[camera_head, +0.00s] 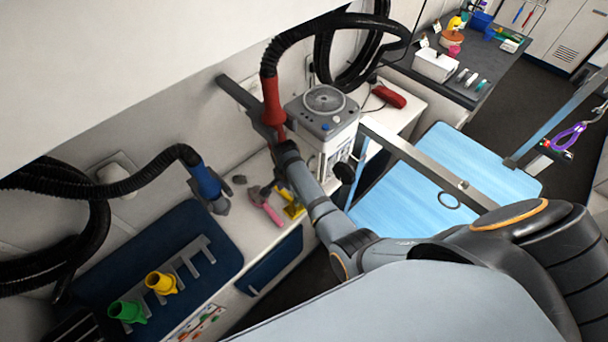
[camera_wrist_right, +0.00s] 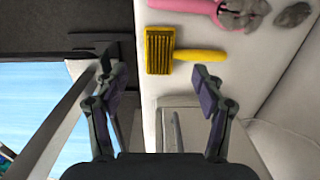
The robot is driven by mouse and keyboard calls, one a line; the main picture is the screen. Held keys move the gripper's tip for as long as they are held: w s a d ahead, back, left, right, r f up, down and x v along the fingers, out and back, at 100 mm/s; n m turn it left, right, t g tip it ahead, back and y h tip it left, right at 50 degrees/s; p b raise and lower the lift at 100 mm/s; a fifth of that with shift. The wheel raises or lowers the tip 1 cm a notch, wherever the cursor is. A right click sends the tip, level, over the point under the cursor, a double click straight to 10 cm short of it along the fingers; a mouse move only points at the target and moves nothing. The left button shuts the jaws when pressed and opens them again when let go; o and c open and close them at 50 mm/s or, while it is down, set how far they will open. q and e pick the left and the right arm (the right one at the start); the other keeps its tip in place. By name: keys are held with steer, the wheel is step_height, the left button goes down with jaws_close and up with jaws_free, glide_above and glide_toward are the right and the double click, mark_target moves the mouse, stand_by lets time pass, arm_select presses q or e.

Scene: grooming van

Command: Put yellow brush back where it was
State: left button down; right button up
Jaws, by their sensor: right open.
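The yellow brush (camera_head: 293,209) lies on the white counter, beside a pink-handled tool (camera_head: 270,213). In the right wrist view the brush (camera_wrist_right: 160,49) lies flat, its dark bristle pad showing and its handle pointing right. My right gripper (camera_wrist_right: 162,76) is open and empty, with its fingertips just short of the brush and on either side of its head in the picture. In the head view my right gripper (camera_head: 281,182) is over the counter by the brush, partly hidden by its own arm. My left gripper is not in view.
Grey clumps (camera_wrist_right: 292,15) lie by the pink tool. A grey machine (camera_head: 325,105) stands close behind my right arm. A red hose nozzle (camera_head: 272,102) and a blue one (camera_head: 206,184) hang nearby. A dark blue mat (camera_head: 205,222) with a grey rack is at left; a blue table (camera_head: 440,180) at right.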

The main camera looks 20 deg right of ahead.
steer(key=s+d+f+n, duration=0.3)
steer(key=s+f, duration=0.5)
steer(key=s, duration=0.2)
steer(key=s+d+f+n, duration=0.3)
steer(key=s+f+n, duration=0.1)
steer(key=s+f, duration=0.5)
steer(key=s+d+f+n, duration=0.4)
steer(key=s+f, duration=0.5)
steer(key=s, duration=0.2)
steer(key=shift+s+f+t+h, duration=0.2)
steer(key=shift+s+t+h, duration=0.05)
steer(key=shift+t+h, duration=0.05)
steer(key=shift+o, duration=0.3)
steer(key=s+d+f+n, duration=0.1)
steer(key=s+d+n, duration=0.2)
steer(key=s, duration=0.7)
steer(key=shift+f, duration=0.35)
steer(key=shift+o, duration=1.4)
steer(key=shift+w, duration=0.15)
